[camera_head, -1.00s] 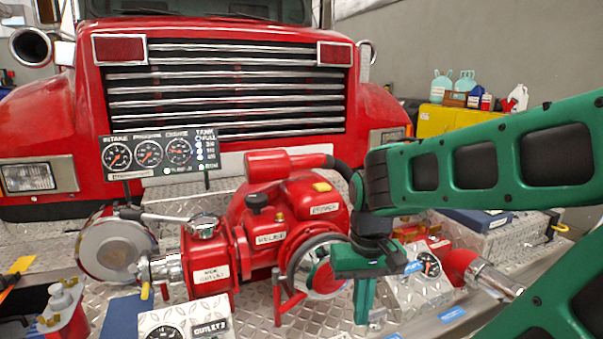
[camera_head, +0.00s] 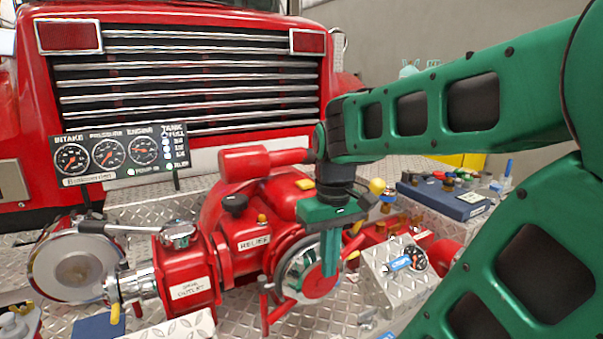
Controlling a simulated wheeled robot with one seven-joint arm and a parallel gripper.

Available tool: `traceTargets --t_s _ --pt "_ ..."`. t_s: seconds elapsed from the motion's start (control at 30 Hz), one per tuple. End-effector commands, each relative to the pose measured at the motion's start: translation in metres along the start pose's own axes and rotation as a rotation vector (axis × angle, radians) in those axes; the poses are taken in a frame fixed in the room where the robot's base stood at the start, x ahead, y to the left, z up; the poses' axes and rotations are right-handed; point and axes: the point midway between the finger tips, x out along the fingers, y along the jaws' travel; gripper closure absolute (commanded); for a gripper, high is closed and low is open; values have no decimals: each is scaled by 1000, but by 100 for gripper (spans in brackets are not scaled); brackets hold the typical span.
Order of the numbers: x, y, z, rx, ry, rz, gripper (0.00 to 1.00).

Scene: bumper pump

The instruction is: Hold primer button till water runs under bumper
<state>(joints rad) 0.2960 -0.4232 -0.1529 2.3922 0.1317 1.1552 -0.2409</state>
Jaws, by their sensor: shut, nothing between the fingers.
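The red pump (camera_head: 232,232) stands on the diamond-plate bumper (camera_head: 345,315) in front of the truck. A yellow button (camera_head: 305,184) sits on its upper right housing; its label is hidden behind my gripper, so I take it as the primer button. My gripper (camera_head: 330,268) points down, shut and empty, in front of the round chrome cap (camera_head: 298,272). Its fingers are to the right of and lower than the button, apart from it in the picture. No water shows on the visible bumper; the area underneath is hidden.
A gauge panel (camera_head: 122,156) stands behind the pump at left, with lit tank lights. A chrome lever (camera_head: 130,228) crosses the left side. A yellow-knobbed lever (camera_head: 377,186) and a small gauge box (camera_head: 398,268) are close to the right of my gripper. My arm fills the right side.

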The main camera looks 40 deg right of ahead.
Motion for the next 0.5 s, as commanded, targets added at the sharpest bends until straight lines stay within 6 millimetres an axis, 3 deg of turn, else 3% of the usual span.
traceTargets --t_s 0.03,0.2,0.5 --pt "-18 1 -19 -69 4 3 100" --pt "-75 2 -77 -378 5 6 100" --pt "-162 14 -164 -941 -5 5 100"
